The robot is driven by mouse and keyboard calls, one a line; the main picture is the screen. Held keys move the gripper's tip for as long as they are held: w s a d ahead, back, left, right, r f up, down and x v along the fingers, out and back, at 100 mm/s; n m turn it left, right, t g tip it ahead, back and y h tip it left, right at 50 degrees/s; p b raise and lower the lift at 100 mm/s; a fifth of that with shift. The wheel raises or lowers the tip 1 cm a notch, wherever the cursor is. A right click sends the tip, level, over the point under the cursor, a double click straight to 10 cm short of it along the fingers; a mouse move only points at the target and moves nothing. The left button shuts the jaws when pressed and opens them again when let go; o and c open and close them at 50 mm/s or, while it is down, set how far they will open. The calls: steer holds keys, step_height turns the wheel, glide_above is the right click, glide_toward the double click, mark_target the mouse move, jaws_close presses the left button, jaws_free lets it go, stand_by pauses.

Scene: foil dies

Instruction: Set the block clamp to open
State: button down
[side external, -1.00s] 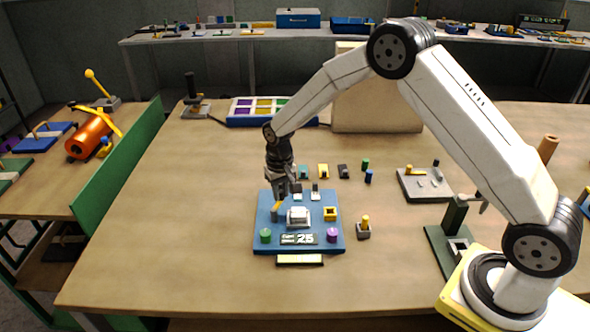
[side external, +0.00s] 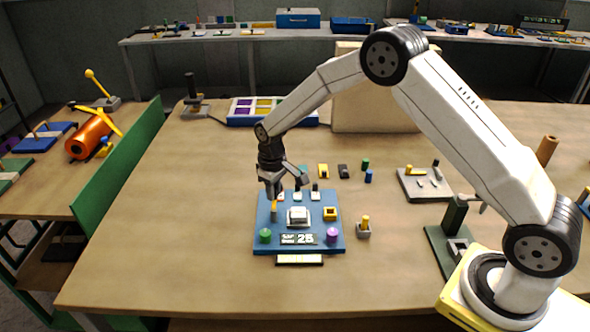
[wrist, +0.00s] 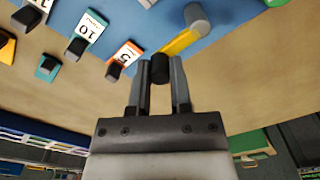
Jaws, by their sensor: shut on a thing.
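The blue block (side external: 262,243) on the bench carries a clamp lever with an orange-yellow arm (wrist: 183,41), a grey pivot (wrist: 199,18) and a black end knob (wrist: 160,65). The arm also shows at the block's left side in the side view (side external: 275,205). My gripper (wrist: 161,78) is shut on the black knob, one finger on each side of it. In the side view my gripper (side external: 272,192) hides the knob at the block's back left. I cannot tell from a label which lever position is open.
The block also bears a white centre piece (side external: 298,216), a yellow square part (side external: 330,214), a green knob (side external: 265,235), a purple knob (side external: 332,235) and a display (side external: 298,239) reading 25. Labelled tiles (wrist: 90,28) lie close to the lever. The bench's front left is clear.

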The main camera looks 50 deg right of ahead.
steer(key=shift+w, duration=0.1)
steer(key=c, duration=0.5)
jaws_free()
steer(key=shift+c, duration=0.2)
steer(key=shift+r, duration=0.15)
steer(key=shift+r, duration=3.8)
steer(key=shift+s+r, duration=0.1)
steer(key=shift+s, duration=0.1)
steer(key=s+d+r+m+t, duration=0.1)
steer(key=s+m+t, duration=0.1)
steer(key=s, duration=2.2)
steer(key=shift+s+d+r+t, duration=0.2)
steer(key=shift+d+r+t, duration=0.1)
